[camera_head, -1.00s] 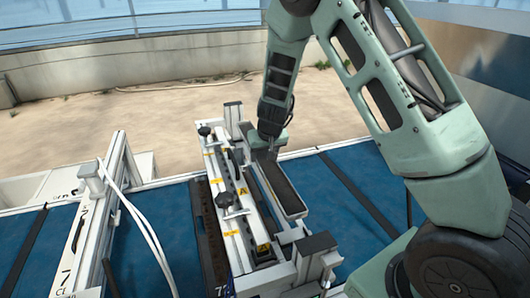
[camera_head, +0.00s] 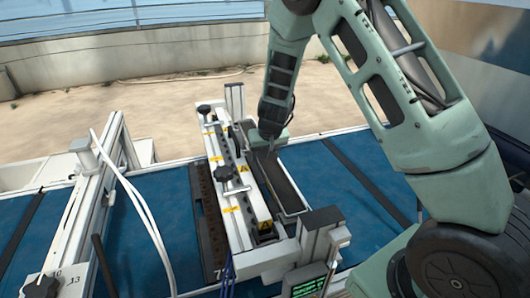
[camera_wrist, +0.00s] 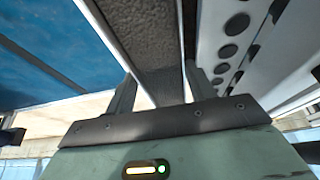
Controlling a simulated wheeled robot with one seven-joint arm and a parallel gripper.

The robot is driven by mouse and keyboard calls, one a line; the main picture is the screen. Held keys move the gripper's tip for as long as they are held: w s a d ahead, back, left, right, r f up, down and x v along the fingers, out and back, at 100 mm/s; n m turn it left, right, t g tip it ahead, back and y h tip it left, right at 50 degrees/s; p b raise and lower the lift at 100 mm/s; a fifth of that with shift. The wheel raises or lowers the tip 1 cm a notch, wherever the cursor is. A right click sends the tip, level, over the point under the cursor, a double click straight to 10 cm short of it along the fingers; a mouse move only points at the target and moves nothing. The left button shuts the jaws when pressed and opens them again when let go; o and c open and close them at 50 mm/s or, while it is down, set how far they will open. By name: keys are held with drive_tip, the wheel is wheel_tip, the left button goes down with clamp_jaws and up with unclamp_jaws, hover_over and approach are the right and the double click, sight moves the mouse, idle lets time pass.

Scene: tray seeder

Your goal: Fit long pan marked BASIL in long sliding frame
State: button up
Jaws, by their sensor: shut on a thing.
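A long, narrow, pale-rimmed pan (camera_head: 286,190) with a dark inside lies lengthwise along the right side of the white seeder assembly. No BASIL mark is readable on it. My gripper (camera_head: 269,149) points down at the pan's far part. In the wrist view, my gripper (camera_wrist: 158,92) has one finger on each side of the pan (camera_wrist: 150,42) and is shut on it. The long frame (camera_head: 262,186) seems to be the dark, pale-edged strip between the pan and the white beam. I cannot tell whether the pan is seated in it or above it.
The white beam (camera_head: 247,192) with black knobs and yellow labels stands just left. A grey end block (camera_head: 320,217) and a lit green display (camera_head: 305,287) are at the near end. Blue belt (camera_head: 345,180) lies right. Another white gantry (camera_head: 80,200) with cables stands left.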

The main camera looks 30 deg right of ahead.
drive_tip(key=shift+f, duration=0.1)
idle(0.7)
drive_tip(key=o, duration=1.1)
drive_tip(key=shift+c, duration=0.2)
drive_tip(key=v, duration=1.7)
drive_tip(key=s+a+f+n+g+y, duration=0.1)
drive_tip(key=s+a+f+n+g, duration=0.1)
drive_tip(key=s, duration=1.6)
drive_tip(key=s+a+f+n+g+b, duration=0.1)
drive_tip(key=s+a+n, duration=0.3)
drive_tip(key=a, duration=0.5)
drive_tip(key=s+a+f+n+g+b, duration=0.1)
drive_tip(key=s+a+n+b, duration=0.2)
drive_tip(key=s+a, duration=0.5)
drive_tip(key=shift+s+a+f+n+y, duration=0.3)
drive_tip(key=shift+a+f+n, duration=0.05)
drive_tip(key=shift+a+n, duration=0.3)
